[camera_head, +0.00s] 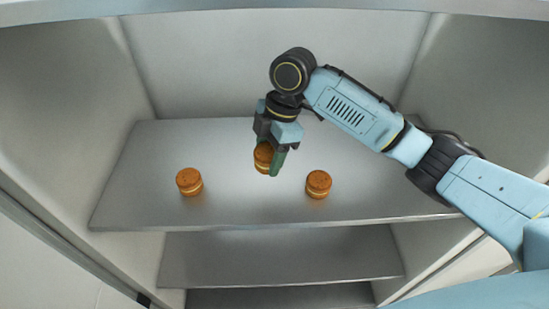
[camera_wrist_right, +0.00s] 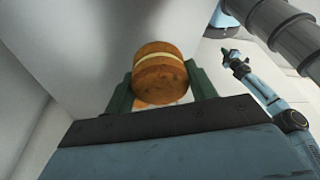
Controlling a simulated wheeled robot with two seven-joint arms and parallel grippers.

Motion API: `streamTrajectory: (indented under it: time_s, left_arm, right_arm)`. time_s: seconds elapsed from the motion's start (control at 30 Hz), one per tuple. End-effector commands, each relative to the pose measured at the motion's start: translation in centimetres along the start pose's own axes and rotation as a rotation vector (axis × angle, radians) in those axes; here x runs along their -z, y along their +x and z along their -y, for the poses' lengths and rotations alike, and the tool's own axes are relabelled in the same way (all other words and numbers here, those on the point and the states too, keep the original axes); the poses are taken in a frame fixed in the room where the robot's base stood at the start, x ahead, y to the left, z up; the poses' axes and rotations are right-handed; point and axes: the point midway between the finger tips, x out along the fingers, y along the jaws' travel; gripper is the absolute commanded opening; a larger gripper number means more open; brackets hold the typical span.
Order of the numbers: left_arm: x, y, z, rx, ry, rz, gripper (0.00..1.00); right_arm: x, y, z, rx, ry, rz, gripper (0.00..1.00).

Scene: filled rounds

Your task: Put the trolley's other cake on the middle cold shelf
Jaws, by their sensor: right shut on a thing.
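My right gripper (camera_head: 278,160) is shut on a round brown cake (camera_head: 263,156) with a pale cream band. It holds the cake over the highest shelf in the head view; I cannot tell whether the cake touches the shelf. In the right wrist view the same cake (camera_wrist_right: 160,78) sits between the two green fingers of the right gripper (camera_wrist_right: 160,85). That shelf (camera_head: 240,205) is grey and bears two similar cakes, one at left (camera_head: 189,182) and one at right (camera_head: 318,184). My left gripper (camera_wrist_right: 231,56) shows small in the wrist view; its jaws are unclear.
A lower shelf (camera_head: 280,258) and one more under it (camera_head: 280,298) look empty where they show. Pale cabinet walls close in the left, right and back. The shelf is bare behind the cakes and toward its left and right ends.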

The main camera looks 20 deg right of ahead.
Motion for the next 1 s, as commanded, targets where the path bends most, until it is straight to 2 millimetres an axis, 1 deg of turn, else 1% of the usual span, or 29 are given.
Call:
streamTrajectory:
  time_s: [0.03,0.2,0.33,0.47,0.6,0.67,0.8,1.0]
  left_arm:
    - [-0.8,0.0,-0.1,-0.002,0.0,0.011,0.0]
    - [-3.2,0.1,-0.6,-0.007,0.0,0.047,0.0]
    - [-4.3,0.1,-0.7,-0.009,0.0,0.064,0.0]
    - [-4.1,0.2,-0.7,-0.009,0.0,0.061,0.0]
    - [-3.0,0.6,-0.5,-0.006,0.0,0.044,0.0]
    - [-2.4,0.6,-0.4,-0.005,0.0,0.035,0.0]
    - [-1.8,0.6,-0.4,-0.004,0.0,0.024,0.0]
    - [-2.0,0.6,-0.4,-0.005,0.0,0.028,0.0]
  right_arm:
    - [-0.2,0.7,0.1,0.003,0.001,0.001,0.46]
    - [-1.0,3.4,0.1,0.003,0.003,0.001,0.46]
    - [-1.4,4.8,0.1,0.002,0.002,0.0,0.46]
    - [-1.8,6.2,0.1,0.001,0.003,0.001,0.46]
    - [-2.4,8.6,0.1,0.002,0.003,0.001,0.46]
    - [-2.6,9.2,0.1,0.001,0.002,0.001,0.46]
    - [-2.6,9.3,0.0,-0.001,0.001,0.001,0.46]
    - [-2.7,9.5,0.1,0.0,0.002,0.001,0.46]
